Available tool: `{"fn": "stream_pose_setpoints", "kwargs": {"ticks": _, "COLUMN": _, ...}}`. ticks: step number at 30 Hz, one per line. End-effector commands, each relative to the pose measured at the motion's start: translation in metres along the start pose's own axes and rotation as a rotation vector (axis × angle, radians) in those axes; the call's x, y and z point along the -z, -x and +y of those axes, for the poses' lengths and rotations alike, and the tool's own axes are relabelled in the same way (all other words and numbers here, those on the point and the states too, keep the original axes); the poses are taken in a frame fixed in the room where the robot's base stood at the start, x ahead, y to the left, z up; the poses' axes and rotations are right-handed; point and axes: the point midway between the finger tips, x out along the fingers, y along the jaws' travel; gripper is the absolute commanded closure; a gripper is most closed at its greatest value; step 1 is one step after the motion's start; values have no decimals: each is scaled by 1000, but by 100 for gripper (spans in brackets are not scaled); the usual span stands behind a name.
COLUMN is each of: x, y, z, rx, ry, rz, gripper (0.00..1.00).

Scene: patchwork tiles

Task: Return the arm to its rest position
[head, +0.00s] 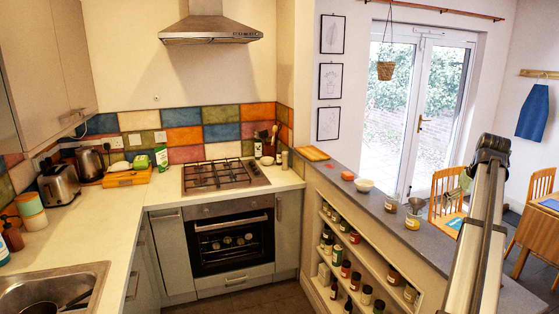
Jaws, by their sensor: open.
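My arm (482,235) rises from the bottom right of the head view as pale grey links. A dark joint (490,150) is at its top, in front of the dining area. My gripper does not show in this view, so whether it holds anything cannot be seen. The arm's links hide part of the grey ledge and the floor behind them.
The grey ledge (340,178) carries a white bowl (364,185), small jars and a funnel (416,205). Spice jars fill the shelves below. A hob (225,176), kettle (90,164), toaster (59,184) and sink (88,275) line the counter. Wooden chairs (446,188) stand at right.

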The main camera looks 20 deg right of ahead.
Motion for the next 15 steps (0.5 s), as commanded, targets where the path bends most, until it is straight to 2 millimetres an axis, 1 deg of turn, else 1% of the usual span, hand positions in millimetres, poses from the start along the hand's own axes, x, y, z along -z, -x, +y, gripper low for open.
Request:
{"fn": "stream_pose_setpoints", "kwargs": {"ticks": 1, "x": -1, "y": -12, "z": -12, "rx": 6, "ry": 7, "rz": -6, "gripper": 0}}
{"fn": "stream_pose_setpoints", "kwargs": {"ticks": 8, "x": 0, "y": -54, "z": -53, "rx": 20, "ry": 22, "rz": -22, "gripper": 0}}
{"fn": "stream_pose_setpoints", "kwargs": {"ticks": 11, "x": -2, "y": -76, "z": -76, "rx": 28, "ry": 31, "rz": -32, "gripper": 0}}
{"fn": "stream_pose_setpoints", "kwargs": {"ticks": 14, "x": -5, "y": -102, "z": -103, "rx": 36, "ry": 43, "rz": -43, "gripper": 0}}
{"fn": "stream_pose_setpoints", "kwargs": {"ticks": 15, "x": -7, "y": -114, "z": -117, "rx": 40, "ry": 48, "rz": -49, "gripper": 0}}
